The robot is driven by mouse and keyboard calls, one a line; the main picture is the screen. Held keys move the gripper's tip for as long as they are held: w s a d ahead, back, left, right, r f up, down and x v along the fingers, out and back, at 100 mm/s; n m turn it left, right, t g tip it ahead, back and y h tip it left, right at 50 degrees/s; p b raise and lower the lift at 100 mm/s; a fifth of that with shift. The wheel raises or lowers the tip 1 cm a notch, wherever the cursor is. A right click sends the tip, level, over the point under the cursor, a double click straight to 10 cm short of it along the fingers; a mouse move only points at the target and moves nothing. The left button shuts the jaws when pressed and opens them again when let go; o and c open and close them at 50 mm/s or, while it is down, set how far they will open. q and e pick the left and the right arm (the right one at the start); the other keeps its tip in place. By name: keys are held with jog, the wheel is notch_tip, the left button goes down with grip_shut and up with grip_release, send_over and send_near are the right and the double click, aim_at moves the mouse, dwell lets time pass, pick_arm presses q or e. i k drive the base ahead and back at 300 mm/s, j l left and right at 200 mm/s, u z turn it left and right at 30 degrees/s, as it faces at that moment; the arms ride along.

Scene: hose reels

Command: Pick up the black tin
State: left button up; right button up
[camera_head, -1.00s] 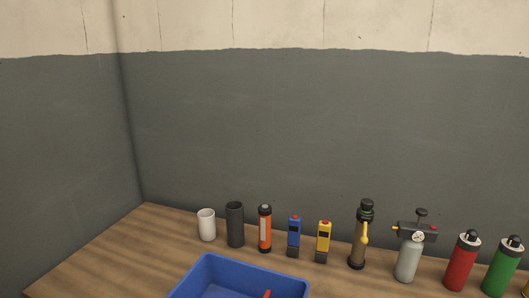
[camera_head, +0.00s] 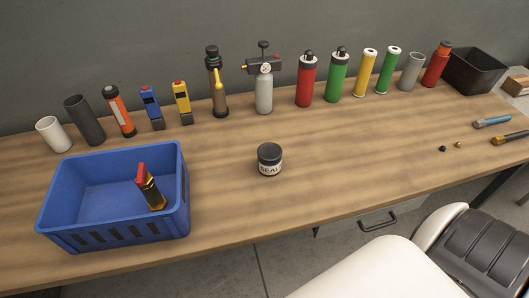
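A small black tin (camera_head: 270,159) with a white label reading "SEAL" stands upright on the wooden workbench (camera_head: 230,185), near the middle of the head view. It stands alone, to the right of the blue crate and in front of the row of bottles. Neither of my grippers shows in the head view.
A blue crate (camera_head: 62,197) at the left holds a red-and-black item (camera_head: 150,188). Cups, tools, a grey gauge bottle (camera_head: 264,95) and several coloured cylinders line the back. A black bin (camera_head: 478,73) stands at the far right. The bench around the tin is clear.

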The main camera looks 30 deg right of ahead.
aim_at(269, 154)
jog(key=z, duration=1.3)
